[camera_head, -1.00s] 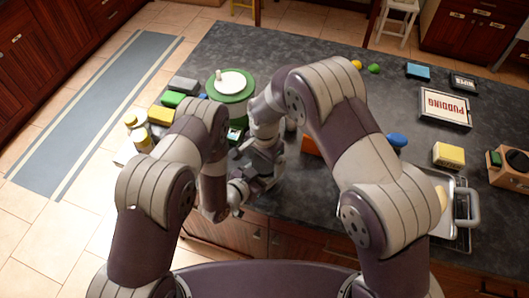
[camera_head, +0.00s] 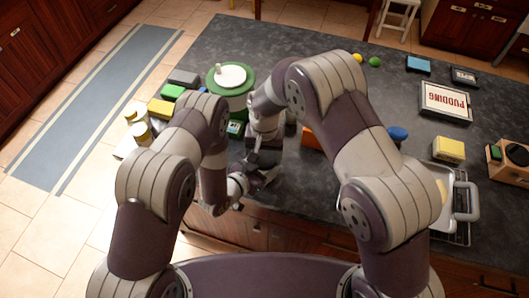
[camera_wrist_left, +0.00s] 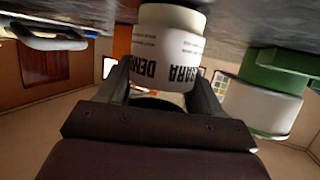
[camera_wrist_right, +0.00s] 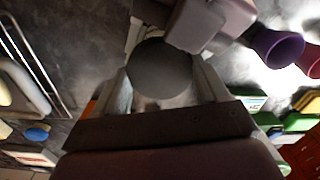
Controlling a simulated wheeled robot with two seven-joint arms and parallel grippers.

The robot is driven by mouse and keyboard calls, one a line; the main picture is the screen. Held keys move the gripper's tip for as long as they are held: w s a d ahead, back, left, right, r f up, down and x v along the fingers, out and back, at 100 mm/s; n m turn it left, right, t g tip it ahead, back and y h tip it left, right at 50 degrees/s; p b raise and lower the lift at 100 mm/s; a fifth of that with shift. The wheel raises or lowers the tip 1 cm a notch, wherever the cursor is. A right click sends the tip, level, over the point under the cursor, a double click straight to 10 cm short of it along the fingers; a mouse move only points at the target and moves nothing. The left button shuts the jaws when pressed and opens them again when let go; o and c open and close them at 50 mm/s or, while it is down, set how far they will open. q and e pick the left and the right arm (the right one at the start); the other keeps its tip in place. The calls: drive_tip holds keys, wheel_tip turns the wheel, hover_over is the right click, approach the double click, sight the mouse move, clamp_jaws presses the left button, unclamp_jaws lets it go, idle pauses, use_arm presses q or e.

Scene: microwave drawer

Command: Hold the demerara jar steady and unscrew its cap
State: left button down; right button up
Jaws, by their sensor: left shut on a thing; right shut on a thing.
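The demerara jar (camera_wrist_left: 172,45), white with dark lettering, shows upside down in the left wrist view, its base by the dark countertop. My left gripper (camera_wrist_left: 160,72) is shut on the jar's body, one finger on each side. In the right wrist view the round dark grey cap (camera_wrist_right: 160,68) lies between the fingers of my right gripper (camera_wrist_right: 164,78), which is shut on it from above. In the head view my left gripper (camera_head: 262,174) and right gripper (camera_head: 264,140) meet near the counter's front edge. My arms hide the jar there.
A green container with a white top (camera_head: 230,78) stands close behind the grippers. Green and yellow blocks (camera_head: 161,109) lie to the left. A blue item (camera_head: 397,133), a yellow block (camera_head: 449,149) and a metal tray (camera_head: 462,226) are to the right.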

drive_tip(key=o, duration=1.2)
drive_tip(key=shift+c, duration=0.2)
wheel_tip(320, 180, up, 8)
drive_tip(key=shift+f+m, duration=0.2)
drive_tip(key=shift+m, duration=0.8)
drive_tip(key=shift+c, duration=0.2)
wheel_tip(320, 180, down, 8)
drive_tip(key=shift+r, duration=0.15)
